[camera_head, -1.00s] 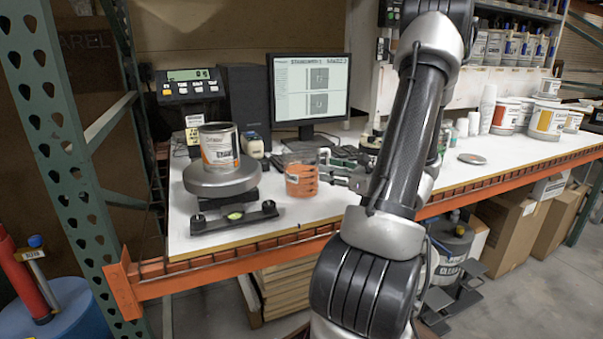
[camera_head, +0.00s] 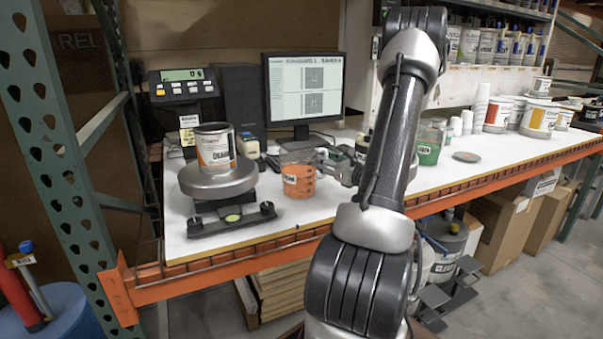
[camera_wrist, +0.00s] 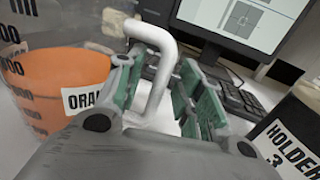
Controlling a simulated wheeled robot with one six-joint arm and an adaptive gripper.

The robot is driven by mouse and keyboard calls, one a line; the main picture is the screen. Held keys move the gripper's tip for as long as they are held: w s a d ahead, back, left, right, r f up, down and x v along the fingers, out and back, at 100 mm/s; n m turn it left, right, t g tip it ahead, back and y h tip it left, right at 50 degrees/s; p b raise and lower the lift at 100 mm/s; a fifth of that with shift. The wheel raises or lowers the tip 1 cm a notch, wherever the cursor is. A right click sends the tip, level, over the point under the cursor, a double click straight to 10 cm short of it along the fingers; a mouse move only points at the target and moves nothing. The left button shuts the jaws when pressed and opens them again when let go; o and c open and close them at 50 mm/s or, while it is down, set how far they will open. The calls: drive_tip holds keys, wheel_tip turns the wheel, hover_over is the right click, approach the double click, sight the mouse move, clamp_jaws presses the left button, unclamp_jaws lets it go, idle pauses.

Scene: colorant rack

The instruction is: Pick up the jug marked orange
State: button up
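The jug marked orange (camera_head: 299,186) is clear with orange contents and stands on the bench right of the scale. In the wrist view the jug (camera_wrist: 55,80) is at the left, its label partly cut off by a finger and reading "ORA". Its pale handle (camera_wrist: 165,45) comes down between the green-padded fingers of my gripper (camera_wrist: 157,78). The fingers are spread, with a gap visible on the right side of the handle; contact on the left side is unclear. In the head view my gripper (camera_head: 330,165) is beside the jug's right side, partly hidden by my arm.
A scale (camera_head: 218,178) holding a can (camera_head: 214,150) stands left. A monitor (camera_head: 305,88) is behind. A green-filled jug (camera_head: 429,150) stands right of my arm. A dark holder marked "HOLDER 3" (camera_wrist: 300,125) is close at right in the wrist view. The bench's right front is mostly clear.

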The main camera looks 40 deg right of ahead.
clamp_jaws()
drive_tip(key=shift+r, duration=0.15)
idle(0.4)
